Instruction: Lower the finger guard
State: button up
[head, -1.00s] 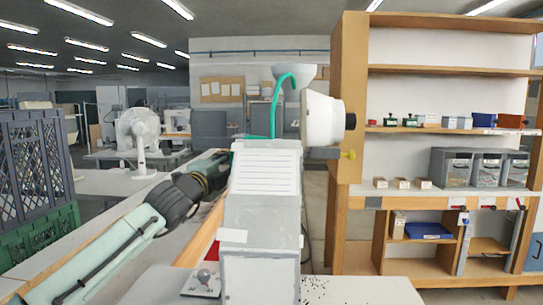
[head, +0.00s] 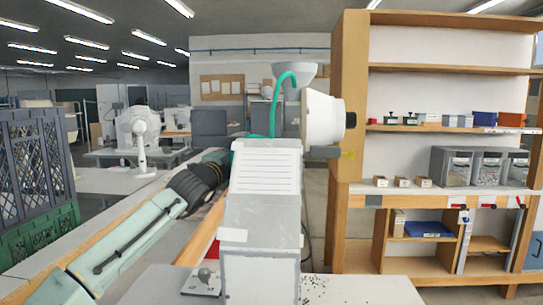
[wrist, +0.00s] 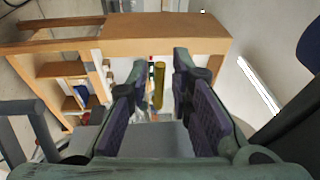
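The eyelet press (head: 265,205) stands in the middle of the head view, a grey box-shaped body with a white drum and funnel at its top. A yellow handle (head: 349,154) sticks out at its right, at the end of a grey piece (head: 322,152) under the drum. I cannot clearly make out the guard's panel. In the wrist view, the yellow handle (wrist: 159,85) stands between the fingers of my gripper (wrist: 160,68). The fingers are apart, with gaps on both sides of it. In the head view, the press hides my gripper.
A wooden shelf unit (head: 352,100) with small boxes and bins stands at the right. A lever box with a grey ball knob (head: 204,275) sits at the press's left foot. Dark specks (head: 318,290) lie on the bench to its right. A dark crate (head: 35,165) stands at far left.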

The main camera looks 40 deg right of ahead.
grip_shut()
jog(key=shift+w+d, duration=0.1)
